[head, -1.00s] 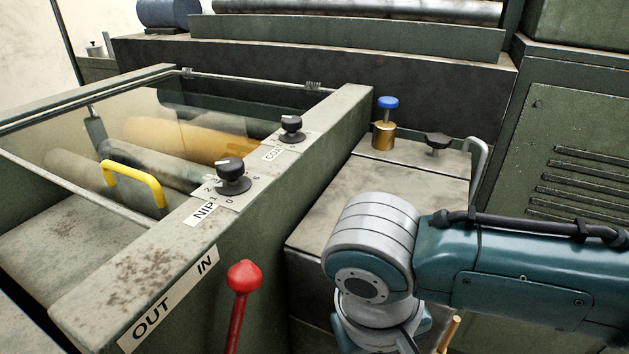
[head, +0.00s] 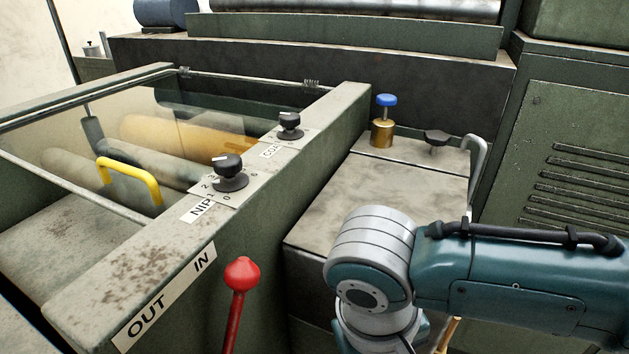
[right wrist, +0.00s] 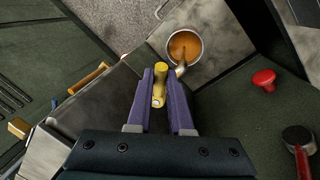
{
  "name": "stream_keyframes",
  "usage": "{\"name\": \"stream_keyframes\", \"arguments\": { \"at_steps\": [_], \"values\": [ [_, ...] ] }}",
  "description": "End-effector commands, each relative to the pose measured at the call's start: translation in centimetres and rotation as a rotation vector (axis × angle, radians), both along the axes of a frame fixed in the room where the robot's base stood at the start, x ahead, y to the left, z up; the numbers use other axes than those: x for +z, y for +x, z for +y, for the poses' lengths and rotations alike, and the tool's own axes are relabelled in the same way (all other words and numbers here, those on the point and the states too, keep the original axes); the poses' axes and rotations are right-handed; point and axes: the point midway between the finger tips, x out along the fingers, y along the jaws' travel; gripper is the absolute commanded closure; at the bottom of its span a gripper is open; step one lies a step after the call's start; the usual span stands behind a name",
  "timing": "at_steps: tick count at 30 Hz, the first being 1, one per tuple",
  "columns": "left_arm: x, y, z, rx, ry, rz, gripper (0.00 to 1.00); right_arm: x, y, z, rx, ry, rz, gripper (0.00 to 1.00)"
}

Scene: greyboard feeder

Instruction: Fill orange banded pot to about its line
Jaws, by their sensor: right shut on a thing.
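In the right wrist view a round metal pot (right wrist: 171,48) is seen from above with orange-brown liquid inside. A thin darker streak at the pot's middle may be a falling stream. An orange band or a line cannot be made out from this angle. A short grey metal spout-like piece (right wrist: 180,71) shows at the near rim. My right gripper (right wrist: 160,72) has purple fingers shut on a yellow handle (right wrist: 159,88), just nearer than the pot. In the head view the pot and the right gripper are hidden below my right arm. My left gripper is in neither view.
A red-knobbed lever (head: 242,275) stands beside the green machine wall. Black dials (head: 230,172) and a yellow handle bar (head: 130,178) are at left. A brass fitting with blue knob (head: 384,122) stands on the worn metal top (head: 370,190), which is otherwise largely clear.

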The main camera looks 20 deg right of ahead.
Motion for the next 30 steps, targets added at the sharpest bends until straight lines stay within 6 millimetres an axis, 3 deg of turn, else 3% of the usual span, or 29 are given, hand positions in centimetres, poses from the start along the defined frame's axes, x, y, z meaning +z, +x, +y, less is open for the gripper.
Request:
{"name": "stream_keyframes", "arguments": {
  "at_steps": [17, 30],
  "values": [
    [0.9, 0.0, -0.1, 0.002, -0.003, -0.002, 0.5, 0.2, -0.1, -0.3, 0.057, -0.001, 0.001, 1.0],
    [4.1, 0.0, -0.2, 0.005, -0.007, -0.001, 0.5, 0.3, -0.3, -1.7, 0.401, -0.002, 0.003, 1.0]
  ]
}}
